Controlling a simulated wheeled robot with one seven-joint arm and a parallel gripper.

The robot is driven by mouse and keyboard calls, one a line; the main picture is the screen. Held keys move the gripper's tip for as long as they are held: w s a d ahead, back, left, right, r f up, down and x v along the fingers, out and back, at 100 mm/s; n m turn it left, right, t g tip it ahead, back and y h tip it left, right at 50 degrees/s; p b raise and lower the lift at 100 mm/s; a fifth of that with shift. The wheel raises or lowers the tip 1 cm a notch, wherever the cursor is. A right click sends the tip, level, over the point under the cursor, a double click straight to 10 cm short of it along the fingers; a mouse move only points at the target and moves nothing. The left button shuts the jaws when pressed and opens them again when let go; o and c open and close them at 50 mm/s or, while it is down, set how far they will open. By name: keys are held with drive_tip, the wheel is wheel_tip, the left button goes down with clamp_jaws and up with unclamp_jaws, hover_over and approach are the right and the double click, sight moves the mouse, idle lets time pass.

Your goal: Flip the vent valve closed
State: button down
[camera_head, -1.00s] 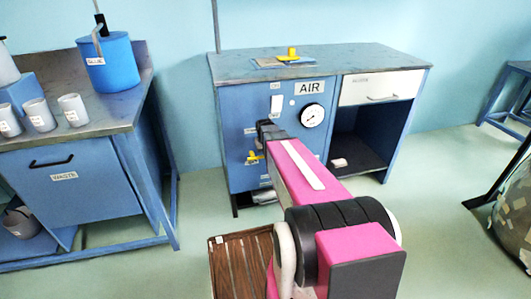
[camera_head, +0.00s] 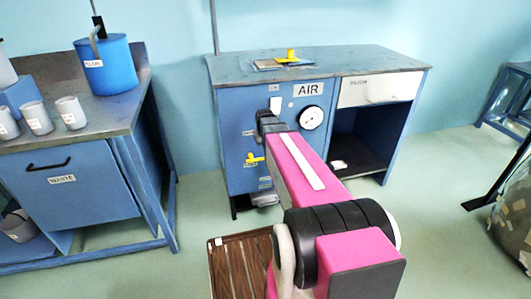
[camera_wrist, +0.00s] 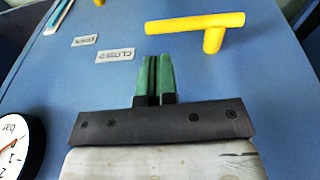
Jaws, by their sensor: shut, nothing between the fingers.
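The yellow vent valve lever (camera_head: 255,159) is on the blue front of the AIR cabinet, low and left of my arm. In the wrist view the yellow lever (camera_wrist: 195,23) lies roughly across the picture at the top right, with a short stub on its right part. Small plates reading OPEN (camera_wrist: 85,41) and CLOSED (camera_wrist: 115,55) are left of it. My gripper (camera_wrist: 160,58) has green fingers pressed together and empty, just below the lever in the wrist view and apparently apart from it. In the head view my arm hides the fingers.
A round pressure gauge (camera_head: 312,117) is right of my wrist and shows at the lower left in the wrist view (camera_wrist: 14,145). A bench with cups stands left.

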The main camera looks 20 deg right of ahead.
drive_tip(key=v, duration=0.7)
drive_tip(key=shift+d+r, duration=0.3)
drive_tip(key=shift+r, duration=0.1)
drive_tip(key=shift+s, duration=0.1)
drive_tip(key=s+a+f+g, duration=0.1)
drive_tip(key=s+a+f, duration=0.3)
drive_tip(key=s, duration=0.5)
drive_tip(key=s+a+f+g+y, duration=0.1)
drive_tip(key=s+a+f, duration=0.3)
drive_tip(key=s, duration=0.5)
drive_tip(key=shift+a+f, duration=0.4)
drive_tip(key=shift+f, duration=0.3)
drive_tip(key=shift+s, duration=0.1)
